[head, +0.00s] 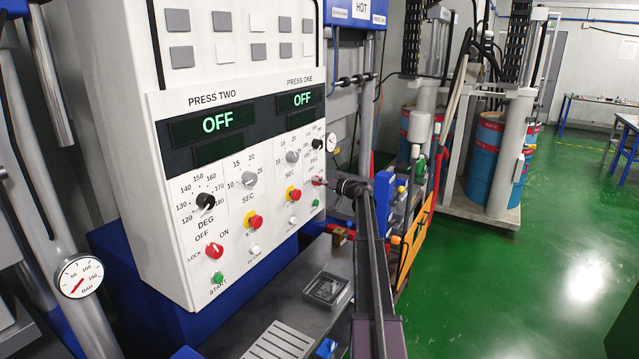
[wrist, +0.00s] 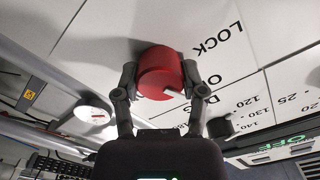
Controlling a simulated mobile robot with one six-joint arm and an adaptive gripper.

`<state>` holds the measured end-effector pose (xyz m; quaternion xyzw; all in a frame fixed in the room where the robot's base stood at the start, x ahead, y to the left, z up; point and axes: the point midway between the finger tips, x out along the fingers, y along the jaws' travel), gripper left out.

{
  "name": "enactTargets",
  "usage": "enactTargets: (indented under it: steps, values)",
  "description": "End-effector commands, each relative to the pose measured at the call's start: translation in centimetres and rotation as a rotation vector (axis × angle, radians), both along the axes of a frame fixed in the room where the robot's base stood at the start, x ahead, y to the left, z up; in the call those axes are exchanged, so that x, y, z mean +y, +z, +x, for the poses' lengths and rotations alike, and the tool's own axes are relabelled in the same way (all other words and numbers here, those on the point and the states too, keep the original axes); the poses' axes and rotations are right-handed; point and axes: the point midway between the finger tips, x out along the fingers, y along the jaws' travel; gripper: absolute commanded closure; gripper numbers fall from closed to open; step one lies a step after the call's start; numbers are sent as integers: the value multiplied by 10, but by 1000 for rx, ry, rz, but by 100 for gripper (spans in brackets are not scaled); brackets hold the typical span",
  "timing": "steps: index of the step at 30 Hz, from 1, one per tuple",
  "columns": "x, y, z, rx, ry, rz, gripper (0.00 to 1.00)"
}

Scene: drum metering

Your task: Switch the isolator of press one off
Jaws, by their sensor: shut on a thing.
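The control panel (head: 150,225) has a PRESS TWO side and a PRESS ONE side. Press one's red isolator knob (head: 317,180) is at its right edge, partly hidden by my gripper (head: 328,183). In the wrist view the red knob (wrist: 158,70) sits between both fingers of my gripper (wrist: 160,82), which is shut on it. A white pointer mark on the knob points to the lower right in that view. LOCK is readable beside it; the OFF label is partly hidden. Press one's display (head: 300,98) reads OFF in green.
Press two's red isolator (head: 214,250) and display (head: 211,124), also reading OFF, are on the left. Yellow-red stop buttons (head: 294,193) and black and grey dials lie close by. A shelf with a small tray (head: 327,289) is below. Green floor is open to the right.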

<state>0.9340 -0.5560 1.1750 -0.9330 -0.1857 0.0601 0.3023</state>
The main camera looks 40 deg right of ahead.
Motion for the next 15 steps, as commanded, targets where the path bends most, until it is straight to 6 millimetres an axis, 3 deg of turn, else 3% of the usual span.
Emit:
enactTargets:
  steps: [1, 2, 4, 5, 15]
  values:
    - [0, 1, 2, -2, -2, 3, 93]
    - [0, 1, 2, -2, -2, 3, 37]
    - [0, 1, 2, -1, -2, 3, 16]
    - [0, 1, 2, -1, -2, 3, 11]
    - [0, 0, 0, 0, -1, 2, 11]
